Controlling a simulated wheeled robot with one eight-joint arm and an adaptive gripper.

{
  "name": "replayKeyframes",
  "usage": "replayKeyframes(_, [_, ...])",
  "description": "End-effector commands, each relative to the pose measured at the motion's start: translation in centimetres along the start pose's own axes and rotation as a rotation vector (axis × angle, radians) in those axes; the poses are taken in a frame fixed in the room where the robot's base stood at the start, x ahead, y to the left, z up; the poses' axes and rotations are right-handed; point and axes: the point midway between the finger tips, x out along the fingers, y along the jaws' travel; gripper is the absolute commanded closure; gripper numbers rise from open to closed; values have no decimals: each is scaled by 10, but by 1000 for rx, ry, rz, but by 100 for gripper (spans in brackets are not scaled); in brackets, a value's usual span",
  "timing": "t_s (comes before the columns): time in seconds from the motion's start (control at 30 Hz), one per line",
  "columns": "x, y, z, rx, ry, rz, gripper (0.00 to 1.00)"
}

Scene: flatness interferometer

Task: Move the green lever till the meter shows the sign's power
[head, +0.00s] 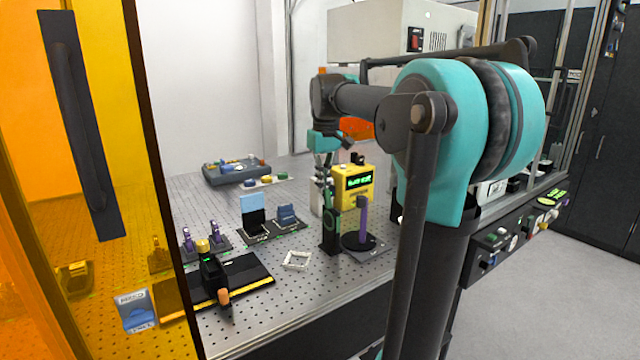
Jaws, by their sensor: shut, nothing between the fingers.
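The yellow meter (367,196) stands on the perforated optical table, with a dark display and green digits too small to read for certain. A black post with a green part (328,213), apparently the green lever, stands just left of the meter. My gripper (324,180) points down right above this green part, with its fingers close together and nothing seen between them. I cannot tell whether it touches the lever. A blue and white card (135,311) at the lower left has lettering I cannot read; I cannot tell whether it is the sign.
A purple post on a round black base (362,240) stands close in front of the meter. A white square frame (297,260), a black rail stage (245,276) and purple clamps (215,238) lie to the left. An orange enclosure door (85,130) bounds the left.

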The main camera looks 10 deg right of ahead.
Motion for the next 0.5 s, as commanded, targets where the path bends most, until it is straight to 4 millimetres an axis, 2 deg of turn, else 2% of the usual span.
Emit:
replayKeyframes(0.27, [0, 0, 0, 0, 1, 0, 100])
replayKeyframes(0.5, [-4, 0, 10, 0, 48, 0, 100])
